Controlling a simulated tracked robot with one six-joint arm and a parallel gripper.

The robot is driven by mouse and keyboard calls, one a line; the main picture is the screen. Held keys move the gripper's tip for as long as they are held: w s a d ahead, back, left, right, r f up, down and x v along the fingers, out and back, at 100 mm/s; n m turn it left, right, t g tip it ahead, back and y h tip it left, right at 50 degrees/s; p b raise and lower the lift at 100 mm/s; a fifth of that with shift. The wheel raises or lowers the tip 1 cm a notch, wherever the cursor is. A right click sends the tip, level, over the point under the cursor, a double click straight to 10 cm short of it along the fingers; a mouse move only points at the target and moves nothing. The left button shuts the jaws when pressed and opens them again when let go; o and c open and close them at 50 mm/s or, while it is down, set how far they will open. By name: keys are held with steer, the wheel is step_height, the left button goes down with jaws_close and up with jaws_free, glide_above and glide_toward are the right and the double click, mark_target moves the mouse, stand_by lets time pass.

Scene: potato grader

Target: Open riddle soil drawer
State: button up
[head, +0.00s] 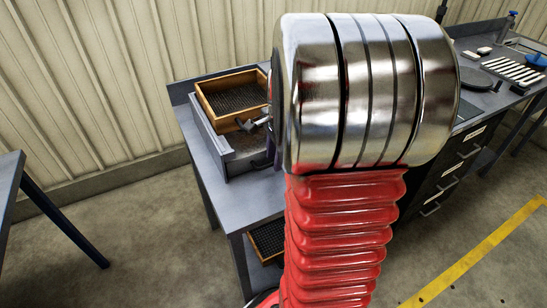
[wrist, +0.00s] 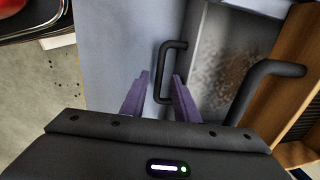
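The riddle is a grey metal box (head: 205,122) on the bench, with a wooden-framed mesh sieve (head: 232,88) on top. Its soil drawer (head: 245,162) stands partly out towards the bench front, with brown soil showing inside. The wrist view shows this soil (wrist: 222,62) behind the drawer front. The drawer's black bar handle (wrist: 160,75) lies between the purple fingertips of my gripper (wrist: 161,80). The fingers are apart, with gaps to the bar. In the head view my arm hides most of the gripper.
A second black handle (wrist: 268,82) juts from the wooden sieve, close to the right of my gripper. Another mesh sieve (head: 268,240) sits on the shelf below. A dark drawer cabinet (head: 445,175) stands to the right. The floor at left front is clear.

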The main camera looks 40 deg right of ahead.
jaws_close()
stand_by(0.4)
steer(key=shift+a, duration=0.1)
